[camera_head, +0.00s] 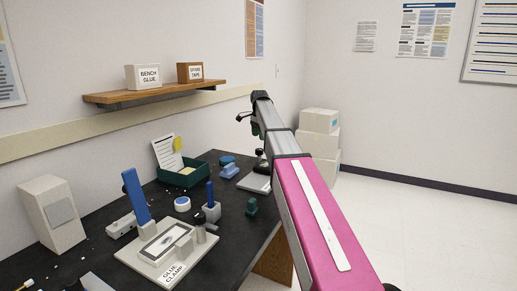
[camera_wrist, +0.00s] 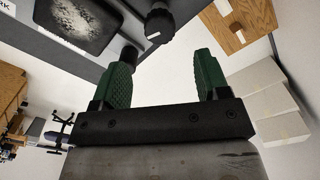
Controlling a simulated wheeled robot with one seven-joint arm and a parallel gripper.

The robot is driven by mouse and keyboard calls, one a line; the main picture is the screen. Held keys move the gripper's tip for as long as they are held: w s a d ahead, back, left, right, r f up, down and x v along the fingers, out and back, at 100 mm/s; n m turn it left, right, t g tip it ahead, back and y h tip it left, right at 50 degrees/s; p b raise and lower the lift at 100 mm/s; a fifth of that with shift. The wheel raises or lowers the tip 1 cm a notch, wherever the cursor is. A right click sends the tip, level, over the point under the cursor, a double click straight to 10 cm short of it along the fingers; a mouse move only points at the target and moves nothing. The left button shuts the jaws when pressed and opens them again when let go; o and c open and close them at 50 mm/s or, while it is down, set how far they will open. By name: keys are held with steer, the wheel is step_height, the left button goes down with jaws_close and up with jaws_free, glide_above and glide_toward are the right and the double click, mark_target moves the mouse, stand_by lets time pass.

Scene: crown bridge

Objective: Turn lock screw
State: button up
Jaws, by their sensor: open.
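In the wrist view a dark round knob (camera_wrist: 158,25) with a white mark on it, which looks like the lock screw, is just beyond and between my fingertips, apart from them. It sits by a grey edge at the top. My gripper (camera_wrist: 166,52) is open and empty, with green fingers either side of clear space. A second dark cylindrical end shows close by the left fingertip; I cannot tell whether they touch. In the head view my arm reaches to the bench's far right end, where my gripper (camera_head: 254,130) shows small and partly hidden; the knob cannot be made out there.
A dark rounded plate (camera_wrist: 82,22) with a pale speckled patch is at upper left. In the head view the black bench (camera_head: 110,258) holds a glue clamp (camera_head: 148,258), a green tray (camera_head: 184,181) and small tools. White boxes (camera_head: 318,142) stand beyond my arm. The floor at right is clear.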

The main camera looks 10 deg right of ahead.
mark_target(259, 149)
step_height(259, 149, down, 7)
steer(key=shift+f, duration=0.15)
stand_by(0.4)
steer(key=c, duration=0.9)
